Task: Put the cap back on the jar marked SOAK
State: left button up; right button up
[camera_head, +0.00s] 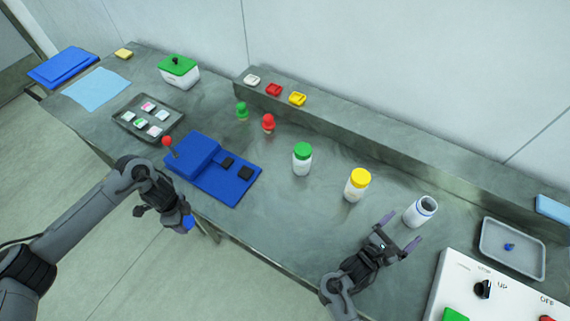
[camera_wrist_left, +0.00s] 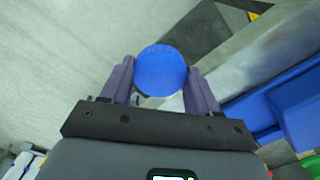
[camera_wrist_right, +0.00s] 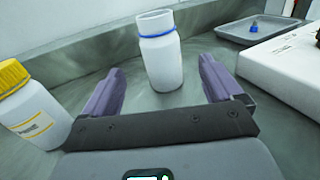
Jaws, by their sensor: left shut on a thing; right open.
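A white, open-topped jar with a blue neck ring (camera_head: 419,212) stands upright on the bench; no SOAK marking is readable on it. My right gripper (camera_head: 402,231) is open, with its fingers pointing at this jar. In the right wrist view the jar (camera_wrist_right: 162,62) shows between and beyond the fingers, and I cannot tell whether they touch it. My left gripper (camera_head: 187,220) is shut on a round blue cap (camera_wrist_left: 160,70), held off the front edge of the bench near the blue device. The cap's underside is hidden.
A yellow-lidded jar (camera_head: 357,185) and a green-lidded jar (camera_head: 302,159) stand left of the open jar. The blue device (camera_head: 218,171) has a red-knobbed lever. A grey tray (camera_head: 486,258) and white control panel (camera_head: 450,280) lie right. A raised ledge (camera_head: 350,133) runs behind.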

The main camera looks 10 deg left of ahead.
pick_arm(q)
jog(key=shift+f, duration=0.1)
pick_arm(e)
jog(key=shift+w, duration=0.1)
pick_arm(q)
jog(key=shift+f+b, duration=0.5)
jog(key=shift+b, duration=0.05)
pick_arm(e)
send_near(426, 206)
jog(key=shift+r+x, duration=0.15)
jog(key=shift+x, duration=0.85)
jog(key=shift+r+x, duration=0.15)
jog(key=shift+x, duration=0.85)
pick_arm(q)
jog(key=shift+f+b, duration=0.5)
pick_arm(e)
jog(key=x, duration=0.4)
jog(key=shift+f, duration=0.25)
jog(key=shift+w+d, duration=0.4)
jog(key=shift+d, duration=0.05)
jog(key=shift+c, duration=0.4)
jog(key=c, duration=1.1)
